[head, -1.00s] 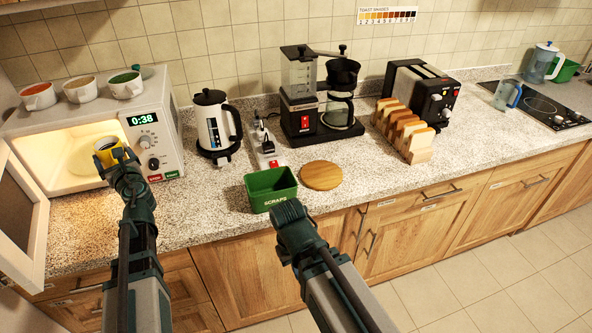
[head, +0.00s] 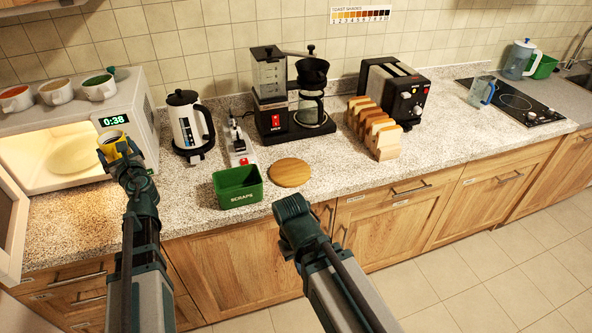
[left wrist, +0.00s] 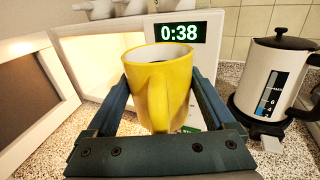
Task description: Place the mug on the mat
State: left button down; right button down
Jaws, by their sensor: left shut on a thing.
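The yellow mug (head: 111,143) is held upright in the air in front of the microwave's control panel. My left gripper (head: 122,152) is shut on it. In the left wrist view the mug (left wrist: 160,95) sits between the two fingers of the gripper (left wrist: 162,82), its handle towards the camera and something dark inside. The mat looks like the round wooden disc (head: 291,172), lying bare on the counter right of the green scraps bin. My right gripper (head: 293,208) hangs in front of the counter edge, and its fingers are hidden.
A kettle (head: 187,122), a green scraps bin (head: 238,187), a coffee maker (head: 293,105) and a toast rack (head: 376,128) stand on the counter.

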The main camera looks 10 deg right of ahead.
aim_at(290, 174)
jog(key=l+z, duration=0.2)
jog(key=j+z, duration=0.4)
jog(key=k+j+z, duration=0.15)
jog(key=j+z, duration=0.25)
jog(key=k+j+z, duration=0.1)
jog(key=j+z, duration=0.15)
jog(key=z, duration=0.15)
jog(key=k+j+z, duration=0.2)
jog(key=z, duration=0.2)
